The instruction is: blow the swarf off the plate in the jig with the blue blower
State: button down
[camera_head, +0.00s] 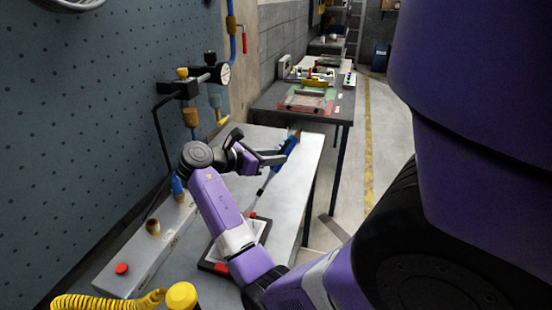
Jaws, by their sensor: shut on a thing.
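My gripper (277,156) is shut on the blue blower (286,151) above the near grey bench. The blower is tilted, with its thin grey nozzle pointing down and toward me. A dark-framed jig (265,233) with red corner pieces lies on the bench below and nearer to me. It holds a pale plate (256,226). My purple arm covers much of both. The nozzle tip appears above the jig's far side, but I cannot tell the gap. I cannot make out swarf on the plate.
A pegboard wall (90,120) with a pressure gauge (224,73) and valves bounds the left. A grey box with a red button (122,268) and a coiled yellow hose (105,301) are near left. A farther bench (330,116) holds several items. The floor aisle at right is clear.

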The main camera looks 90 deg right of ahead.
jog(key=shift+w+f+b, duration=0.25)
jog(key=shift+f+b, duration=0.05)
jog(key=shift+b, duration=0.15)
jog(key=shift+s+a+r+b, duration=0.15)
jog(key=shift+s+a+b, duration=0.25)
jog(key=shift+s+a, duration=0.55)
dwell(1.0)
jog(key=shift+w, duration=0.15)
jog(key=c, duration=1.8)
grip_release()
grip_shut()
